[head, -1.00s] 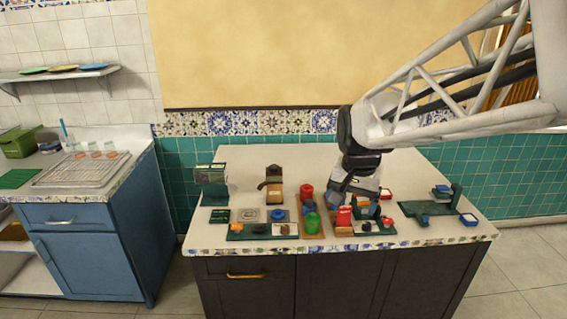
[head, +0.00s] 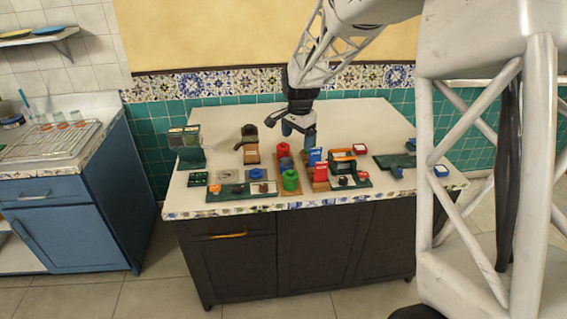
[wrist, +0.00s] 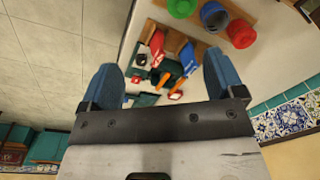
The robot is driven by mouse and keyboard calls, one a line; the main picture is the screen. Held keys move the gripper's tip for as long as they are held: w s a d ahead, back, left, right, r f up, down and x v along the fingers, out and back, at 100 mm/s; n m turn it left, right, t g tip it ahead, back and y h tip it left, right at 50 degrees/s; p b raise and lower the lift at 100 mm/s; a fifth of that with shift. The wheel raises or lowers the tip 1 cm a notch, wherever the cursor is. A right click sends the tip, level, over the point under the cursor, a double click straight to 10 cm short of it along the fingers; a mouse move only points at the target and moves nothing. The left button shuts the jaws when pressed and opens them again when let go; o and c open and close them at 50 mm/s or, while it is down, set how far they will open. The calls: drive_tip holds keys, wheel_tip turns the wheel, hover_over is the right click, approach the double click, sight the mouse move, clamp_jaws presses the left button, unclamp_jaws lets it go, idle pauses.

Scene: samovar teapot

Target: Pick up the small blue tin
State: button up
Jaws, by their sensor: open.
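A blue tin (head: 285,163) stands on a wooden strip between a red tin (head: 283,150) and a green tin (head: 290,182). In the wrist view the blue tin (wrist: 214,16) shows near the top edge, right of centre, between the green tin (wrist: 182,8) and the red tin (wrist: 241,33). My gripper (head: 298,134) is open and empty, with its blue fingers pointing down behind and slightly right of the row of tins. In the wrist view its fingers (wrist: 160,75) are spread wide, and the blue tin lies beyond the right finger.
Red and blue boxes (head: 318,165) and a green rack with orange parts (head: 343,160) stand close to the right of the tins. The back counter is clear.

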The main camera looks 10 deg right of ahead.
sight(285, 166)
drive_tip(key=w+a+f+m, duration=0.2)
drive_tip(key=w+f+m, duration=0.2)
drive_tip(key=w+f, duration=1)
drive_tip(key=shift+w+f+g, duration=0.35)
drive_tip(key=shift+w+g, duration=0.05)
drive_tip(key=shift+f, duration=0.1)
drive_tip(key=shift+f, duration=1.2)
drive_tip(key=shift+f, duration=0.1)
drive_tip(key=shift+f, duration=2.5)
drive_tip(key=shift+c, duration=0.4)
drive_tip(key=c, duration=0.9)
